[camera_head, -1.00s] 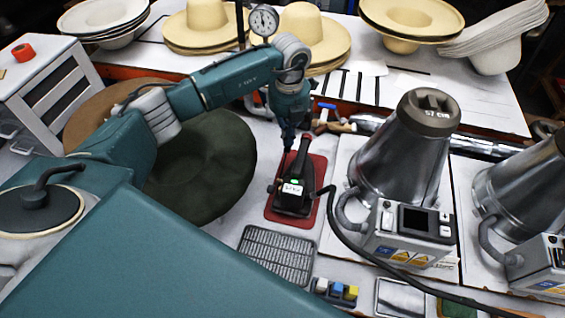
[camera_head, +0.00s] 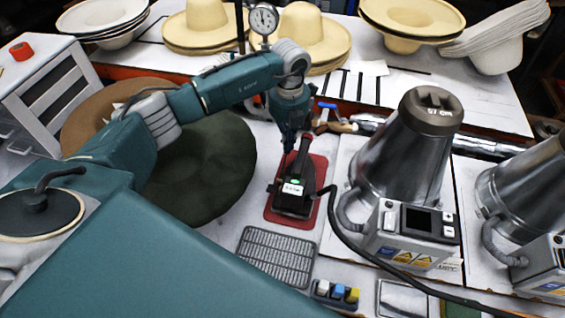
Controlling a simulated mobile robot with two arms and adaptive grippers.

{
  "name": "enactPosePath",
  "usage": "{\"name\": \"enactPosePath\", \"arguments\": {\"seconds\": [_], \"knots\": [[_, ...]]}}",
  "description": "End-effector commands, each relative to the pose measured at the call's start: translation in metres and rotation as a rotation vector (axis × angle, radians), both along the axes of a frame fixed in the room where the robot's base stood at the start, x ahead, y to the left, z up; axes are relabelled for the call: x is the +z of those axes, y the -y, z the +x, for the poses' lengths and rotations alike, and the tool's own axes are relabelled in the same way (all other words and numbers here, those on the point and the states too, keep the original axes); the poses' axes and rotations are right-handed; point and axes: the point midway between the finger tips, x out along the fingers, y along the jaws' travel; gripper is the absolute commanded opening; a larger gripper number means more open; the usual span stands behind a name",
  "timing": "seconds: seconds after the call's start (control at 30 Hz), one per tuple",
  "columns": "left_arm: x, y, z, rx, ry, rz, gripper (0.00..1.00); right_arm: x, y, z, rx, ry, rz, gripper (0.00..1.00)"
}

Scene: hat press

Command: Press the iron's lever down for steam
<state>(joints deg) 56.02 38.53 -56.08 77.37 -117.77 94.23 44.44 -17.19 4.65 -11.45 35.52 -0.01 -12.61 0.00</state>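The iron (camera_head: 294,190) is dark with a pale label and a green light. It rests on a red pad (camera_head: 310,208) in the middle of the bench, with its handle toward the back. My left gripper (camera_head: 288,145) points down at the back end of the iron, at or just above the handle. Its fingertips are small and dark against the iron, so I cannot tell whether they touch it or are open. The lever cannot be made out clearly. My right gripper is not in view.
A metal grate (camera_head: 277,257) lies in front of the pad. A steel cone machine (camera_head: 408,150) stands to the right, and a dark cable curves past the iron. A green hat brim (camera_head: 205,165) lies to the left under my arm. Straw hats (camera_head: 310,35) line the back.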

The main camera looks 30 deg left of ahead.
Motion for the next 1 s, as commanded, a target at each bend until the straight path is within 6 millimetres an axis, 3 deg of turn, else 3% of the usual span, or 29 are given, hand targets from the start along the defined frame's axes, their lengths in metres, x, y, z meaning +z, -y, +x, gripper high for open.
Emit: {"name": "enactPosePath", "arguments": {"seconds": [0.37,1.0], "knots": [[-0.002,0.0,0.0,0.0,0.0,0.0,0.0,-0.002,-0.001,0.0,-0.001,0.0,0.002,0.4],[0.048,0.0,0.0,0.0,0.001,0.0,0.0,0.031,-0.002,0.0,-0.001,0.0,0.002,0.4]]}}
